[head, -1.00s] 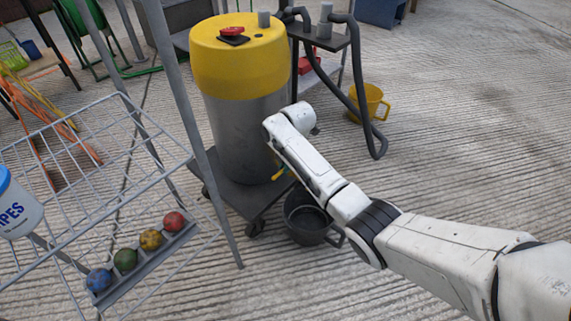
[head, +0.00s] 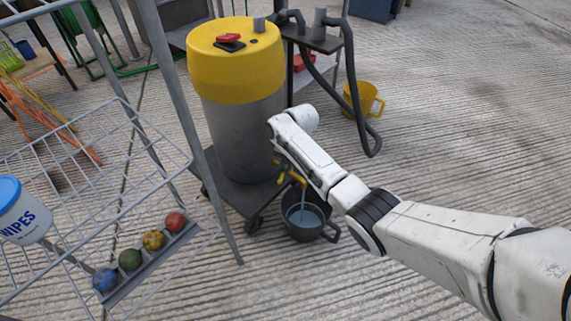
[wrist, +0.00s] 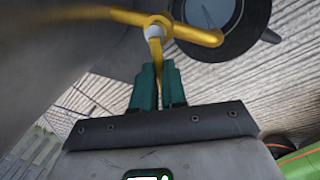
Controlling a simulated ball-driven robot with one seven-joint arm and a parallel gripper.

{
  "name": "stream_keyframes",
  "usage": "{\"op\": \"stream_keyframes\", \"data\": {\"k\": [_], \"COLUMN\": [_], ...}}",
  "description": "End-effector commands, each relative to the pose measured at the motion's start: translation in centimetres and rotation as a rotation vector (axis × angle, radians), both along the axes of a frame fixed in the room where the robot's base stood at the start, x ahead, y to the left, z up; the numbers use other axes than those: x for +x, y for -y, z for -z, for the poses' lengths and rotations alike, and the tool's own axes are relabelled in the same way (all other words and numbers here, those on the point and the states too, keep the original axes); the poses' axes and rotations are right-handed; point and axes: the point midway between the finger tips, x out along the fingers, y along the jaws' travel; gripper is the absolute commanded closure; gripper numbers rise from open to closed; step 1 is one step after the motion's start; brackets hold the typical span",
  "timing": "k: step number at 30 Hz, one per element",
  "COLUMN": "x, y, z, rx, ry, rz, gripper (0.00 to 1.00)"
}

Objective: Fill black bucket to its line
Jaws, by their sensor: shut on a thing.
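The black bucket (head: 312,226) stands on the concrete floor beside the wheeled cart, below a yellow tap (head: 298,178). A pale stream runs from the spout down into it, and a grey-blue liquid surface shows inside. I cannot make out its line. In the wrist view the tap (wrist: 188,33) has a white hub, and part of the bucket (wrist: 232,42) shows beyond the spout. My gripper (wrist: 158,80) has green fingers shut on the tap's yellow lever (wrist: 156,52). In the head view my arm hides most of the gripper.
A grey tank with a yellow top (head: 236,65) and red knob stands on the cart (head: 232,185). A wire rack (head: 95,190) with colored balls and a wipes tub (head: 22,212) is at left. A yellow bucket (head: 364,100) stands behind by black hoses. Floor at right is clear.

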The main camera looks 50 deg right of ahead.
Motion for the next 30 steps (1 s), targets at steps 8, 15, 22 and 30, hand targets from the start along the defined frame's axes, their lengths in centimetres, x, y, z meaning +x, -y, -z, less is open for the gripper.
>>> {"op": "stream_keyframes", "data": {"k": [8,15,22,30], "x": [0.0,0.0,-0.1,-0.9], "y": [0.0,0.0,0.1,0.4], "z": [0.0,0.0,-0.8,-5.7], "rx": [0.001,0.000,0.000,0.000], "ry": [-0.001,0.000,0.000,0.001], "rz": [0.002,0.002,0.003,0.002], "gripper": [0.74,0.62,0.62,0.62]}}
